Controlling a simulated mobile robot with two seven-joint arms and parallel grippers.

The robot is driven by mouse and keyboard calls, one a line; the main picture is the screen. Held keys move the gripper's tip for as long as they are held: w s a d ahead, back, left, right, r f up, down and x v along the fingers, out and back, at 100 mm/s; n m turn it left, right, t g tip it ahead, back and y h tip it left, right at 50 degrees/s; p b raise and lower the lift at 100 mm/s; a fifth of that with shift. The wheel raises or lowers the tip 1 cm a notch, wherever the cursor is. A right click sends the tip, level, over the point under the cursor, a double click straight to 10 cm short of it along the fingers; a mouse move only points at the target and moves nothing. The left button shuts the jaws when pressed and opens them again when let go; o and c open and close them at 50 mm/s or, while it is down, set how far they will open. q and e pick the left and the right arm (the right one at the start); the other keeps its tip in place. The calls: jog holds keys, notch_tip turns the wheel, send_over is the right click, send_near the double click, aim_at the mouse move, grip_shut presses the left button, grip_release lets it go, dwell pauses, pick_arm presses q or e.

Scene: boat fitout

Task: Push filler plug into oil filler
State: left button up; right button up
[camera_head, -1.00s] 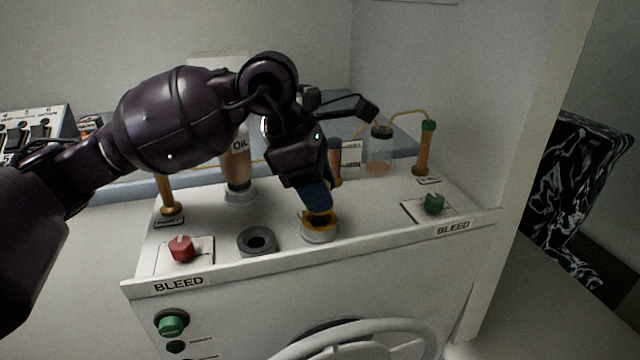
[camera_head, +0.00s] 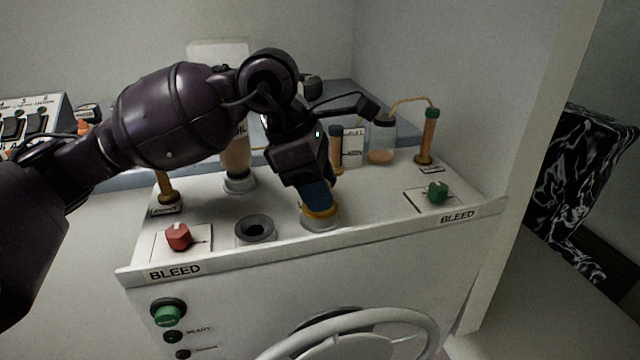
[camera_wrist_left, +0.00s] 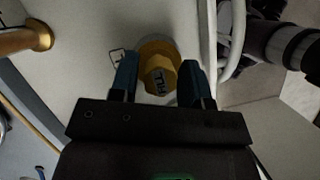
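The yellow filler plug (camera_head: 319,212) sits upright at the right grey filler ring (camera_head: 320,225) on the white console top. In the left wrist view its knob (camera_wrist_left: 160,75) with dark lettering lies between my two blue fingers, above a wider yellow flange. The fingers hide part of the plug in the head view. I cannot tell how deep it sits in the ring. My right gripper is not in view.
An empty grey ring with a dark hole (camera_head: 256,229) is left of the plug. A red knob (camera_head: 178,237) and a green knob (camera_head: 437,191) flank them. Behind stand an oil container (camera_head: 237,160), a clear jar (camera_head: 381,140) and brass tubes. A wheel (camera_head: 350,335) is in front.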

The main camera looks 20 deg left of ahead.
pick_arm(q)
jog(key=o, duration=0.5)
jog(key=shift+c, duration=0.2)
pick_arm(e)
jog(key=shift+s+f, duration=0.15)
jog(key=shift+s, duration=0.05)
pick_arm(q)
jog(key=shift+a+r, duration=0.2)
jog(key=shift+r, duration=0.25)
jog(key=v, duration=0.9)
jog(key=shift+r, duration=0.4)
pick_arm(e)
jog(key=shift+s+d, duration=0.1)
pick_arm(q)
jog(key=shift+s+a, duration=0.1)
jog(key=shift+s, duration=0.05)
